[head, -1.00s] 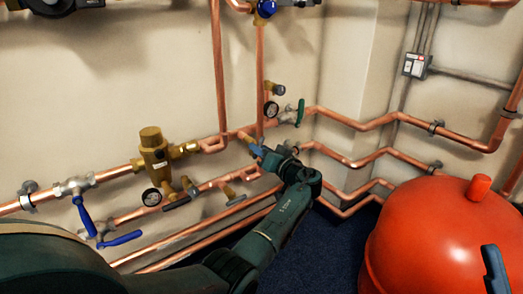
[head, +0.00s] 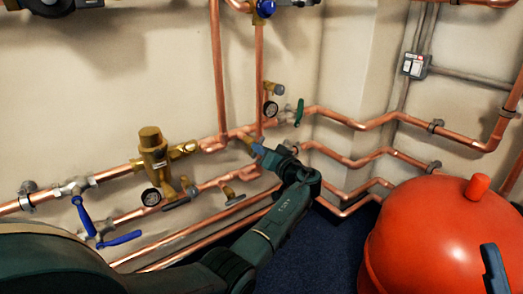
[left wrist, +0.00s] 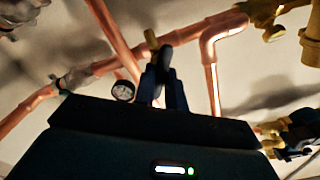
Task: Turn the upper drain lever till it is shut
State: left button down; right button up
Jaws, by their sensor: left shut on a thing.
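The upper drain (head: 249,140) is a small brass fitting below the upper copper pipe. In the head view it is partly covered by my left gripper (head: 259,150). In the left wrist view the brass stem (left wrist: 152,40) stands just beyond the fingers, and the dark lever (left wrist: 165,58) lies between them. My left gripper (left wrist: 163,88) is shut on this lever. The lever's exact angle is hard to tell in the head view. A dark blue part (head: 495,270) at the lower right edge looks like my right gripper; its jaws cannot be made out.
A lower brass drain (head: 232,195) sits on the pipe below, near my forearm. A pressure gauge (head: 270,109) and a green-handled valve (head: 299,112) are close above. Blue levers (head: 84,217) are at left. A red tank (head: 430,235) stands at right.

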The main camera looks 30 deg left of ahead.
pick_arm(q)
jog(key=shift+r+m+p, duration=0.1)
jog(key=shift+m+p, duration=1.7)
jog(key=shift+m, duration=4)
pick_arm(e)
jog(key=shift+w+a+f+m+h, duration=0.1)
jog(key=shift+w+f+m+h, duration=0.1)
jog(key=shift+f+m+h, duration=1.05)
jog(key=shift+w+a+f+m+h, duration=0.1)
jog(key=shift+w+f+m+h, duration=0.1)
jog(key=shift+f+m+h, duration=0.95)
jog(key=shift+r+m+h, duration=0.1)
jog(key=shift+m+h, duration=0.3)
pick_arm(q)
jog(key=c, duration=1.5)
grip_release()
jog(key=shift+o, duration=0.2)
pick_arm(e)
jog(key=shift+r, duration=0.1)
jog(key=shift+r, duration=0.1)
